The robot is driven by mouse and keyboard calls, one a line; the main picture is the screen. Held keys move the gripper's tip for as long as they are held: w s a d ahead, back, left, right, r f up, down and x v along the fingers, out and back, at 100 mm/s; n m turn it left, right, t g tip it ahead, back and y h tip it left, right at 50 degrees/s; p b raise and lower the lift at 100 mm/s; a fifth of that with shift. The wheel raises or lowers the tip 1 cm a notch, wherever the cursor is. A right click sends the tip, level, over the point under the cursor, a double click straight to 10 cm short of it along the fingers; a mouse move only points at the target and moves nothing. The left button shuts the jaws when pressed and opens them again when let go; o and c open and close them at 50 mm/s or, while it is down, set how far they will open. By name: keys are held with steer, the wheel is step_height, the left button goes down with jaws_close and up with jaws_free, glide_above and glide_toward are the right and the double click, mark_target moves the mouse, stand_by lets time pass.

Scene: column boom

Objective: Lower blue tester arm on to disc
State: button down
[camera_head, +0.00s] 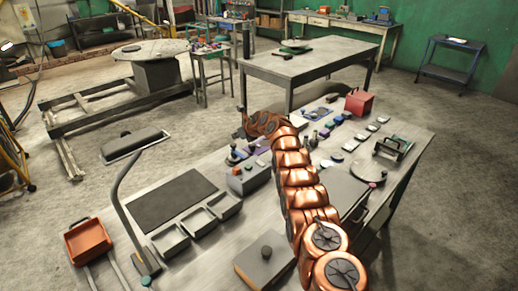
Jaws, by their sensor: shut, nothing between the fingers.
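A round grey disc (369,168) lies at the right side of the near workbench. A dark green and grey framed device (391,148) stands at its far edge. I cannot clearly pick out a blue tester arm; small blue pieces (337,155) lie left of the disc. My copper-coloured arm runs from the bottom up across the bench and bends down at its far end. My gripper (242,131) is at that end, small and mostly hidden behind the arm. It is well to the left of the disc and apart from it.
The near workbench (175,235) carries a dark mat (174,200), several open grey bins (198,221), a grey box (248,178), a red box (359,102) and several small parts. A tall bent lever (123,190) stands at the left. Another table (320,65) stands behind.

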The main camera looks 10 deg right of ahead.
steer(key=shift+s+r, duration=0.15)
steer(key=shift+r, duration=0.2)
steer(key=shift+s+d, duration=0.1)
steer(key=s+d+r, duration=0.1)
steer(key=s+d, duration=0.6)
steer(key=s, duration=0.4)
steer(key=shift+s+d, duration=0.15)
steer(key=shift+d, duration=0.15)
stand_by(0.6)
